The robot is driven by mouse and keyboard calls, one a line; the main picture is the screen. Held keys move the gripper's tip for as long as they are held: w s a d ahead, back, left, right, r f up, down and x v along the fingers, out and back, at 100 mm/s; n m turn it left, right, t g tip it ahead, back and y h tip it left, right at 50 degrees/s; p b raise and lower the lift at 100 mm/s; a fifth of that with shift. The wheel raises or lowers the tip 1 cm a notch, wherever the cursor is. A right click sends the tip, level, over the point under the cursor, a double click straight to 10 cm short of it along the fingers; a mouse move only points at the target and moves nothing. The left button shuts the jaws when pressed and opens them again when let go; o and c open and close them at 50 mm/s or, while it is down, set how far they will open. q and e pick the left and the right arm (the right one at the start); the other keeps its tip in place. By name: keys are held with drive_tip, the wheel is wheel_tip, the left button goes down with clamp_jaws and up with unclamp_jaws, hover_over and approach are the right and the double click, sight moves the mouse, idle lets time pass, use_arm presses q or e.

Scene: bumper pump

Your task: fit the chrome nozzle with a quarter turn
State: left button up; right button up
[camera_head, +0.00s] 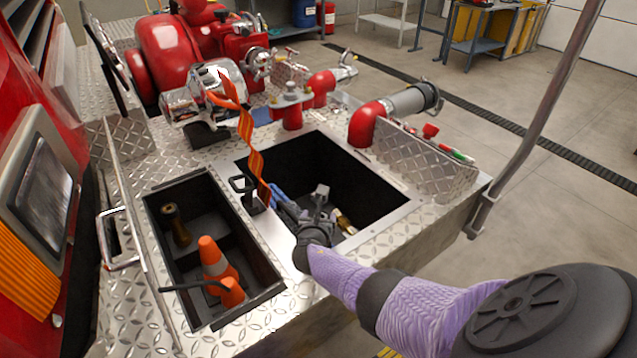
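My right gripper (320,197) reaches in from the lower right, over the open black compartment (385,182) in the diamond-plate deck. Its fingers are small and dark here, and I cannot tell whether they are open or shut. A small brass-and-white fitting (345,222) lies in the compartment just right of the gripper. I cannot clearly pick out the chrome nozzle. A shiny chrome cylinder (196,98) is on the red pump at the back left. A red elbow (366,122) carries a grey metal pipe piece (408,101) behind the compartment. My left gripper is not in view.
A narrower bin (190,192) on the left holds orange cones (213,258) and a brass-coloured piece (175,225). An orange strap (248,135) hangs down to the compartment's left edge. A slanted metal pole (540,115) stands at the right.

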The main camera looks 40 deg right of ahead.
drive_tip(key=shift+w+a, duration=0.1)
drive_tip(key=shift+w, duration=0.05)
clamp_jaws()
drive_tip(key=shift+w+f+m+g+h+b, duration=0.1)
drive_tip(key=shift+m+g+h+b, duration=0.3)
drive_tip(key=shift+m+g+b, duration=0.25)
drive_tip(key=m+g+h+b, duration=0.1)
drive_tip(key=m+g+b, duration=0.1)
drive_tip(key=m, duration=0.1)
drive_tip(key=shift+g+h, duration=0.3)
drive_tip(key=shift+g, duration=0.05)
drive_tip(key=shift+m+g+b, duration=0.25)
drive_tip(key=shift+g+b, duration=0.05)
drive_tip(key=shift+b, duration=0.3)
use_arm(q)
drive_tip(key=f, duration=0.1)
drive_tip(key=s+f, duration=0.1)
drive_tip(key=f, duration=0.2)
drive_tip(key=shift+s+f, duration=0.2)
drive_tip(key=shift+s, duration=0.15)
use_arm(e)
drive_tip(key=shift+d+f+g, duration=0.1)
drive_tip(key=shift+d+g, duration=0.2)
drive_tip(key=shift+g, duration=0.1)
